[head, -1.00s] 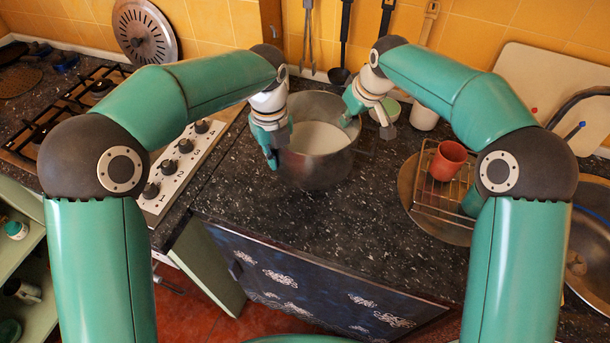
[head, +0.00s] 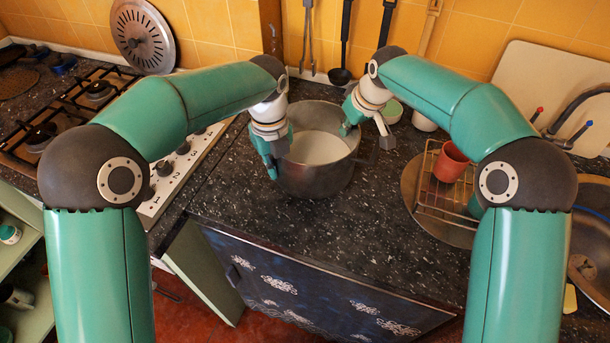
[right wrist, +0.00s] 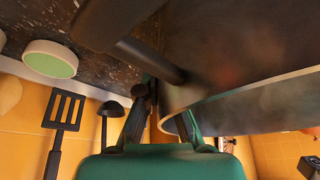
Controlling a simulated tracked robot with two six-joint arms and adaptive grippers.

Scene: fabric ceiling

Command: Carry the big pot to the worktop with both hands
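The big pot (head: 318,182) is upright over the dark speckled worktop (head: 300,225), between the stove and the sink; I cannot tell whether its base touches the surface. Its inside looks pale. My left gripper (head: 275,158) is at the pot's left side and appears shut on it, though its fingertips partly hide the grip. My right gripper (head: 366,132) is at the right rim and appears shut on the pot. In the right wrist view its fingers (right wrist: 165,115) lie at the pot's rim (right wrist: 235,105), close to a dark bar like a handle.
A gas stove (head: 75,115) is left of the pot. To the right are a wire rack (head: 440,200) with a red cup (head: 451,161), and the sink (head: 590,265). A green-topped bowl (head: 393,111) is behind the right gripper. The worktop in front is clear.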

